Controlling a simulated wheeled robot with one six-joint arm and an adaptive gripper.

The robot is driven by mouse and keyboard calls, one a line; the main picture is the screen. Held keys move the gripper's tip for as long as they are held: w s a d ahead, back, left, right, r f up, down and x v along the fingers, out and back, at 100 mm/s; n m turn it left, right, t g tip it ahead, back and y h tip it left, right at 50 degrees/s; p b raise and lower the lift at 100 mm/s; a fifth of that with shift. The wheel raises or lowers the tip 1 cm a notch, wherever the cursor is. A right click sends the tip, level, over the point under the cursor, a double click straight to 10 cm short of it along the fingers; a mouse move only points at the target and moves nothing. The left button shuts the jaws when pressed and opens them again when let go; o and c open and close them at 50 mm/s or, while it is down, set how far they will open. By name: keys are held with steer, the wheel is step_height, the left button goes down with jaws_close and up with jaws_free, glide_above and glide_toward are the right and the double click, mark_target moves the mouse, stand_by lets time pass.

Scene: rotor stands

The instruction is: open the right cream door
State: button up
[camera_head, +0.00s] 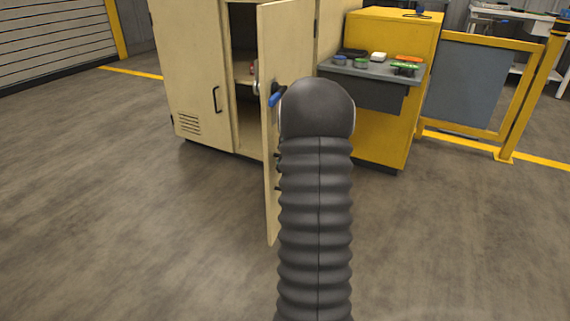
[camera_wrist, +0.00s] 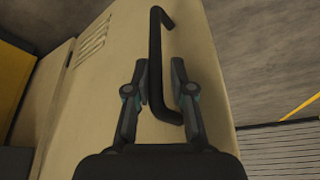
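The right cream door (camera_head: 285,45) stands swung out from the cabinet front, with a dark opening to its left. It also fills much of the wrist view (camera_wrist: 95,95). Its black bar handle (camera_wrist: 156,50) runs between the two fingers of my gripper (camera_wrist: 158,72). The fingers are apart, one on each side of the bar, with small gaps showing, so I see it open around the handle. In the head view my dark arm hides most of the gripper and the handle; a blue part (camera_head: 275,99) of the gripper shows beside the door edge.
The left cream door (camera_head: 190,75) is shut, with its own black handle. A yellow cabinet (camera_head: 395,125) with a grey shelf (camera_head: 385,72) of small parts stands close on the right. A yellow-framed barrier (camera_head: 480,85) stands beyond. The floor at left is clear.

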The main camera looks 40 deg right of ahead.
steer(key=shift+o, duration=0.6)
steer(key=shift+d, duration=0.15)
steer(key=v, duration=1.2)
